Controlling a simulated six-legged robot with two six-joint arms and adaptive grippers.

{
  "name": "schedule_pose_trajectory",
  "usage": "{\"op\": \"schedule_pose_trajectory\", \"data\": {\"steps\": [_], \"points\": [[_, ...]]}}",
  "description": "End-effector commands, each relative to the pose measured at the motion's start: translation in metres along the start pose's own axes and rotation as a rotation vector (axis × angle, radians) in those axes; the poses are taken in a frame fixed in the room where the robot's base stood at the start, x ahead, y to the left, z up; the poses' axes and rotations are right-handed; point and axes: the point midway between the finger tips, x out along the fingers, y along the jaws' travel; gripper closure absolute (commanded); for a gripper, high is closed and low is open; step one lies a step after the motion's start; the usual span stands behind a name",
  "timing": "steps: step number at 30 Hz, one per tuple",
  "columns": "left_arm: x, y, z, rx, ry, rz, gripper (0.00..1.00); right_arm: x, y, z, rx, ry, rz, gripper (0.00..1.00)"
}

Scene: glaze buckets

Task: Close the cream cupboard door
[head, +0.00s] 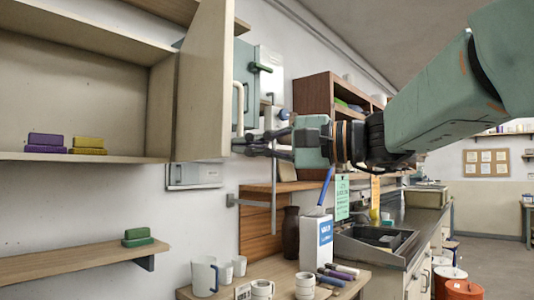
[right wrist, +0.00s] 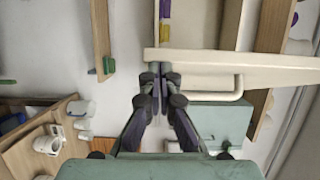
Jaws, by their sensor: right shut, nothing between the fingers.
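The cream cupboard (head: 75,30) hangs on the wall at the left of the head view, its inside exposed. Its cream door (head: 203,85) stands open, swung out from the cupboard's right side. In the right wrist view the door (right wrist: 270,68) shows nearly edge-on, with its pale bar handle (right wrist: 205,98) on the face toward me. My right gripper (head: 240,146) is shut and empty, at the handle side of the door near its lower end. In the right wrist view its fingertips (right wrist: 160,78) are close to the door's end; I cannot tell whether they touch. My left gripper is not in view.
Purple blocks (head: 46,143) and yellow blocks (head: 88,146) lie inside the cupboard. Below, a wooden shelf (head: 75,262) carries green blocks (head: 138,237). A table with mugs (head: 205,276) and a white carton (head: 316,240) stands under my right arm. A brown shelf unit (head: 318,95) is behind.

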Motion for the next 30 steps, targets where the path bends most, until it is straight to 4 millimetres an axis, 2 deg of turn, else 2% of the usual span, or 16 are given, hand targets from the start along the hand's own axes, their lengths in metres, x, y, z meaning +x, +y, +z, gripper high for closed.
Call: {"op": "schedule_pose_trajectory", "data": {"steps": [12,30], "points": [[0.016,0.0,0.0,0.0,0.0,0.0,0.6,0.019,0.001,0.019,-0.001,0.0,0.0,1.0],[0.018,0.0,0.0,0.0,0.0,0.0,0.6,0.022,0.0,0.024,0.001,0.0,-0.001,1.0]]}}
